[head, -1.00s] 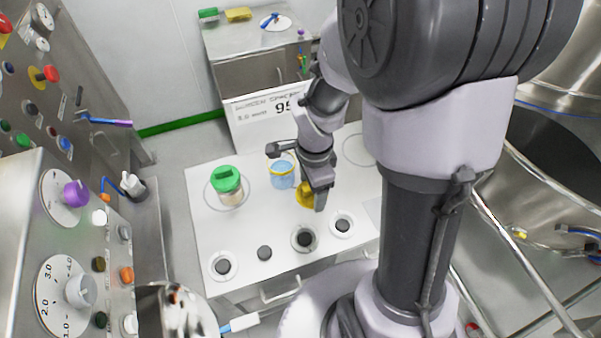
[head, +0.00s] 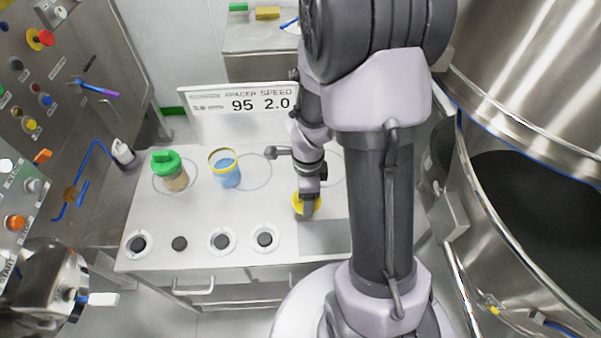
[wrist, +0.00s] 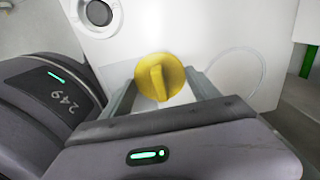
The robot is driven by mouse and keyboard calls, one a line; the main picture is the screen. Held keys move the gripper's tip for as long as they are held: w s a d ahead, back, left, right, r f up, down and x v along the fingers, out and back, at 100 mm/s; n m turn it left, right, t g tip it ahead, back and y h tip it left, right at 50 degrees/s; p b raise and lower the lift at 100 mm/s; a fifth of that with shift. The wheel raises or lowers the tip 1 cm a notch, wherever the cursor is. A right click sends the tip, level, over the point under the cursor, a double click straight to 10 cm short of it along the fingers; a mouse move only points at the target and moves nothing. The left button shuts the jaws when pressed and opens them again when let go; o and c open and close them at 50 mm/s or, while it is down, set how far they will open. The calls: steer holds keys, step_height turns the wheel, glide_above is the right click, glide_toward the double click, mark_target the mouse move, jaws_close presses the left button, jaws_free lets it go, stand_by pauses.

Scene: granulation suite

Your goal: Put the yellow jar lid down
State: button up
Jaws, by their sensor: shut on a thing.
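The yellow jar lid (head: 299,205) is a round disc with a raised grip bar. It also shows in the wrist view (wrist: 160,77), between the two fingers. My gripper (head: 308,208) is shut on the lid, over the right part of the white worktop near a grey rectangular patch. I cannot tell whether the lid touches the surface. An open jar with a yellow rim and blue contents (head: 226,170) stands to the left of my gripper. My arm hides part of the worktop on the right.
A jar with a green lid (head: 169,170) stands at the worktop's left. Several black knobs, including one (head: 222,241), line the front edge. A display panel (head: 245,104) stands behind. The grey patch (head: 325,238) is bare. A large steel vessel (head: 525,70) is at right.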

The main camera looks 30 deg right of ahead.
steer(key=w+d, duration=0.2)
steer(key=d, duration=0.2)
steer(key=w+d+f+b, duration=0.1)
steer(key=w+d, duration=0.2)
steer(key=d, duration=0.1)
steer(key=w+d, duration=0.3)
steer(key=d, duration=0.1)
steer(key=shift+d+f, duration=0.25)
steer(key=shift+f, duration=0.05)
step_height(320, 180, down, 4)
steer(key=shift+r+b, duration=0.2)
steer(key=shift+b, duration=0.85)
steer(key=shift+w+r, duration=0.1)
steer(key=o, duration=0.9)
steer(key=shift+f, duration=0.2)
steer(key=o, duration=0.4)
steer(key=shift+r, duration=0.15)
